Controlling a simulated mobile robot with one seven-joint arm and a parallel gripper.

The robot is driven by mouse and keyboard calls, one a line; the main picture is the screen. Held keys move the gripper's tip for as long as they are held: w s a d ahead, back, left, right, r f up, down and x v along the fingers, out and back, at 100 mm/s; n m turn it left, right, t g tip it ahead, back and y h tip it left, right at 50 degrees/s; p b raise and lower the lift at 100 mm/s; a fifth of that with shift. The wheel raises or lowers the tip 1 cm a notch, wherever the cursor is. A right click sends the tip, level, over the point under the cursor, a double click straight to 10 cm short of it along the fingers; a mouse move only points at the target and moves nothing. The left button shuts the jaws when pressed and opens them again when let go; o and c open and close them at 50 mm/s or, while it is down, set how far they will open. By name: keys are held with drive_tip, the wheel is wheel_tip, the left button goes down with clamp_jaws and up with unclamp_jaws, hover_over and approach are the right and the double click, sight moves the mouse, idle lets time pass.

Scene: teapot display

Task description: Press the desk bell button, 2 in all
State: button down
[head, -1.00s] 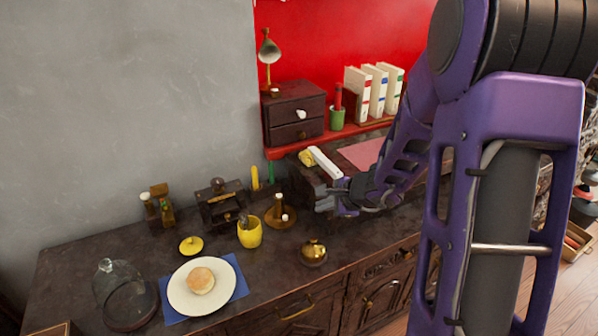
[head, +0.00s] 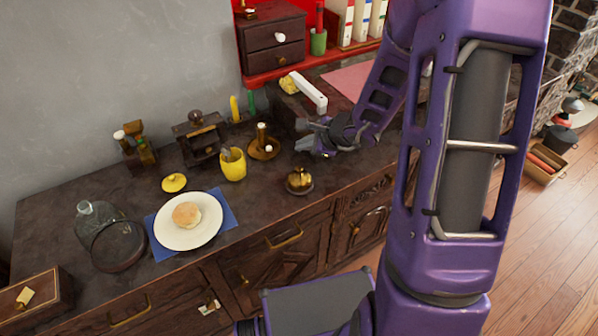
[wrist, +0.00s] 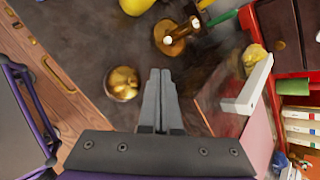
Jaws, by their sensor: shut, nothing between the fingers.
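The desk bell (head: 300,182) is a small brass dome on a dark round base, upright near the front edge of the dark cabinet top. It also shows in the wrist view (wrist: 123,83), left of the fingertips. My gripper (head: 300,137) is shut and empty, behind the bell in the head view, apart from it. Nothing hides the bell.
A plate with a bun (head: 186,215) lies on a blue mat, farther left. A white-handled object (head: 309,92) lies behind my gripper. The top directly around the bell is clear.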

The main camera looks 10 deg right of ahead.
wheel_tip(320, 180, down, 5)
drive_tip(key=b, duration=0.3)
drive_tip(key=shift+f, duration=0.1)
idle(1.9)
drive_tip(key=shift+f, duration=0.3)
drive_tip(key=shift+f, duration=0.65)
idle(0.9)
drive_tip(key=shift+r, duration=0.15)
drive_tip(key=shift+r+p, duration=0.6)
drive_tip(key=shift+r, duration=0.3)
drive_tip(key=shift+r+p, duration=1.65)
drive_tip(key=shift+r, duration=0.85)
